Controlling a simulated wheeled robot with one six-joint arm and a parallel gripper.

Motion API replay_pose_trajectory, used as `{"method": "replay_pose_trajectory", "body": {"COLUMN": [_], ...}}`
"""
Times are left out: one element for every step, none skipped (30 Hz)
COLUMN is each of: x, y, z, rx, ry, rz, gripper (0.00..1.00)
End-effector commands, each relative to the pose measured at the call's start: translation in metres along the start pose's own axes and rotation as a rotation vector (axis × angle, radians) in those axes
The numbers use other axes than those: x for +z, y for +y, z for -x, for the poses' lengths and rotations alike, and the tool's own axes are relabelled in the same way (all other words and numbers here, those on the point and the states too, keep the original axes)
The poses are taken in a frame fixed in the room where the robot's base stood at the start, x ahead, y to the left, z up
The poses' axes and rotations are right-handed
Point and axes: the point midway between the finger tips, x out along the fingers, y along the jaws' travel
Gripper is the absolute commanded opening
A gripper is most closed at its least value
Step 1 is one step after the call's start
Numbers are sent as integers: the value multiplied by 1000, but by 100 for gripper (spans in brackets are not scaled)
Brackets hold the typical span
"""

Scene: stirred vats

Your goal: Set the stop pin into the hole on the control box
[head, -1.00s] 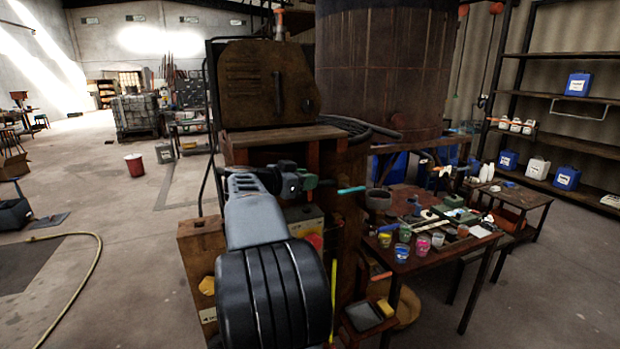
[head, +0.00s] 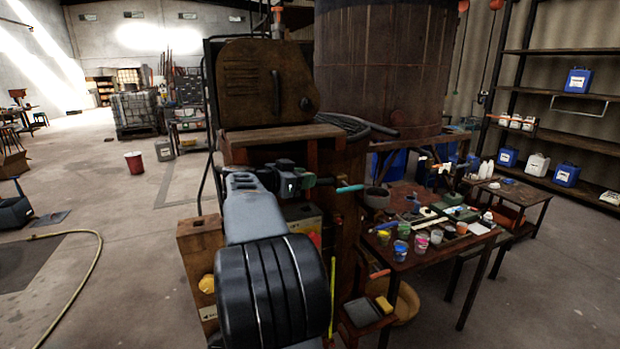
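My gripper (head: 312,182) is in front of the machine, below its wooden ledge, pointing right in the head view. It is small and dark with a teal part, and its fingertips cannot be made out clearly. A cyan rod (head: 350,188) shows just right of it; I cannot tell whether the gripper holds it or it belongs to the machine behind. The stop pin cannot be told for sure. What looks like the control box (head: 313,224) has a pale yellowish face and a red knob (head: 315,240). My arm covers its left part, and no hole is visible.
A work table (head: 410,262) with paint cups and small items stands at the right. A red-handled lever (head: 380,274) sticks out near its left edge. A large wooden vat (head: 384,70) rises behind. A yellow hose (head: 95,270) lies on the mostly open floor at left.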

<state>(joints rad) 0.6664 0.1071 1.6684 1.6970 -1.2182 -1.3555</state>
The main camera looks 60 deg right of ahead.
Motion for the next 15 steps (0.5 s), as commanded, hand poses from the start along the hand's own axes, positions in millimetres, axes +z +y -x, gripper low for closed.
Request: {"method": "replay_pose_trajectory", "body": {"x": [33,33,33,33,33,33,33,33,33,33,33,33,33,33,33], "y": [-3,-4,-4,-4,-4,-4,-4,-4,-4,-4,-4,-4,-4,-4,-5], "z": [-2,-2,-2,-2,-2,-2,-2,-2,-2,-1,-1,-1,-1,-1,-1], "rx": [2,2,2,2,2,2,2,2,2,2,2,3,3,3,3], "ry": [-41,-41,-41,-41,-41,-41,-41,-41,-41,-41,-41,-41,-41,-41,-41], "rz": [55,55,55,56,56,56,56,56,56,56,56,56,56,56,57], "gripper": [32,35,39,41,44,48,51,54,58,60,60,60,60,60,60]}}
